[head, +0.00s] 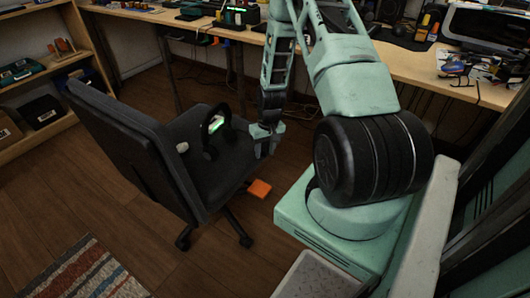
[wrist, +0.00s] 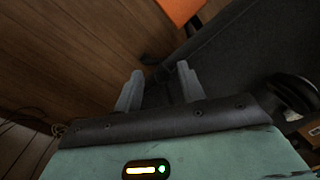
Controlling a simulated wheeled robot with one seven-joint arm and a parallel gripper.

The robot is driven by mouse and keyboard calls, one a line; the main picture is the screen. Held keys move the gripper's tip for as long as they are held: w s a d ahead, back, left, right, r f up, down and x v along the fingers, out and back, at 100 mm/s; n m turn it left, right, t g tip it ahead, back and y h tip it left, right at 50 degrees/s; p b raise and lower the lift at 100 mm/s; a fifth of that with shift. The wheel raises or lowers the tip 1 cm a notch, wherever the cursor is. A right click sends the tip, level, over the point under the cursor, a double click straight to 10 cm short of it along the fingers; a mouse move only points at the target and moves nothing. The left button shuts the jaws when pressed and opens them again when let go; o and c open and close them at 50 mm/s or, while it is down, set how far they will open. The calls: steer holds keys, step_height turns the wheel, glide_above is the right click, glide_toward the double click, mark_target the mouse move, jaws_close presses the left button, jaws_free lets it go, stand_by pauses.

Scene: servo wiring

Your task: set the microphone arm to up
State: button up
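A black headset (head: 213,135) rests on the seat of the dark office chair (head: 168,150), its band arched up and a green-lit patch showing by it. A small pale piece (head: 183,147) sits to its left; I cannot tell whether it belongs to the headset. The microphone arm cannot be made out. My gripper (head: 264,142) is at the right side of the seat, right of the headset and apart from it. In the wrist view my gripper (wrist: 159,88) has its fingers apart with nothing between them. A dark curved part, likely the headset (wrist: 296,94), shows at the right edge.
An orange block (head: 259,188) is near the chair's base; orange also shows at the top of the wrist view (wrist: 180,10). A long workbench (head: 410,66) with tools stands behind. Shelves (head: 50,66) are at the left, a striped rug (head: 85,272) at lower left. Wooden floor is open around the chair.

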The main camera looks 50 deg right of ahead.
steer(key=shift+f, duration=0.3)
jaws_close()
steer(key=shift+r, duration=0.15)
steer(key=shift+r+g+p, duration=0.3)
steer(key=shift+r+p, duration=0.15)
steer(key=shift+p, duration=0.2)
steer(key=r+g+p, duration=0.2)
steer(key=w+r+g+p, duration=0.1)
steer(key=r+p, duration=0.1)
steer(key=r, duration=0.1)
steer(key=r+g+h+p, duration=0.1)
steer(key=r+g+p, duration=0.1)
steer(key=shift+w+a+r+g, duration=0.15)
steer(key=shift+w+r+g, duration=0.15)
steer(key=shift+w, duration=0.1)
steer(key=shift+w+a+r+g, duration=0.1)
steer(key=shift+w+r+g, duration=0.35)
steer(key=shift+r+g, duration=0.25)
steer(key=shift+w+a+r+g, duration=0.1)
steer(key=shift+w+r+g, duration=0.35)
steer(key=shift+r+g, duration=0.2)
